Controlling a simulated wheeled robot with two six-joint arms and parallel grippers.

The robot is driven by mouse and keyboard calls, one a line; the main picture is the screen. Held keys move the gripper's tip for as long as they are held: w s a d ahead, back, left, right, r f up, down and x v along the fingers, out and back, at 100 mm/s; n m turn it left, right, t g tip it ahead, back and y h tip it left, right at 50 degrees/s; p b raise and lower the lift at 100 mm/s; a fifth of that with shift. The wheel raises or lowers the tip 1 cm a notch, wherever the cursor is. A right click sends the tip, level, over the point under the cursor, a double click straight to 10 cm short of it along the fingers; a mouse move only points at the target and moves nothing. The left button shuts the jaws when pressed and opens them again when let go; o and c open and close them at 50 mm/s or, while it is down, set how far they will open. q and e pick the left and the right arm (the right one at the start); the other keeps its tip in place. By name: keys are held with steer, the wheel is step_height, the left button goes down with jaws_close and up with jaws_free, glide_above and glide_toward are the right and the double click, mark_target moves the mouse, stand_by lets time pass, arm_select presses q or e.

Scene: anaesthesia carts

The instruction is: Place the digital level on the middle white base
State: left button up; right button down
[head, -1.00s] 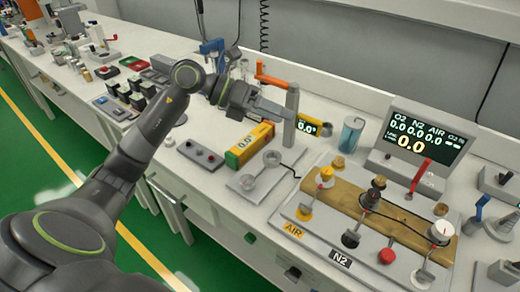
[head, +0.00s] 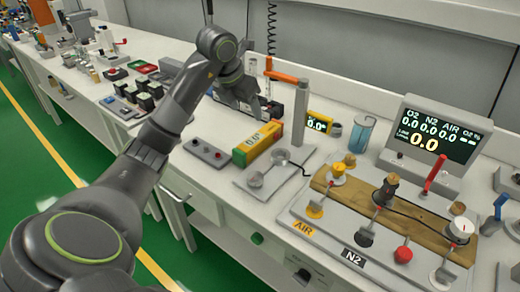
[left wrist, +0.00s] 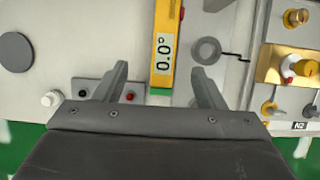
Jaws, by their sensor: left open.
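The digital level (head: 257,144) is a yellow, green and orange bar with a 0.0° display, lying on the white bench. In the left wrist view the level (left wrist: 163,50) shows its display between and beyond my fingers. A pale flat base (head: 244,185) with two round fittings lies just right of the level; I cannot tell whether this is the middle white base. My left gripper (head: 247,98) is open and empty, behind the level in the head view. In the left wrist view its two fingers (left wrist: 160,85) are spread wide. My right gripper is not in view.
A grey post (head: 301,112) with an orange arm stands behind the base. A small yellow display unit (head: 319,122) and a blue cup (head: 361,134) are right of it. A button box (head: 206,152) sits left of the level. A wooden manifold (head: 397,207) fills the right.

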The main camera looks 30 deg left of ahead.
mark_target(258, 137)
arm_select(q)
steer(key=b+x, duration=0.1)
steer(key=x, duration=0.1)
steer(key=shift+w+f+b, duration=0.1)
steer(key=shift+f+b, duration=0.3)
steer(key=x, duration=0.3)
steer(key=shift+w+f+p, duration=0.2)
steer(key=shift+f+p, duration=0.15)
steer(key=shift+w+f, duration=0.2)
steer(key=shift+f, duration=0.3)
steer(key=x, duration=0.2)
steer(key=d+p+x, duration=0.1)
steer(key=x, duration=0.1)
steer(key=shift+f, duration=0.15)
steer(key=shift+w+f, duration=0.1)
steer(key=shift+f, duration=0.3)
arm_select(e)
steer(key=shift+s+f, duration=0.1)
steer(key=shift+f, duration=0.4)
arm_select(q)
steer(key=shift+f+b, duration=0.25)
steer(key=shift+b, duration=0.05)
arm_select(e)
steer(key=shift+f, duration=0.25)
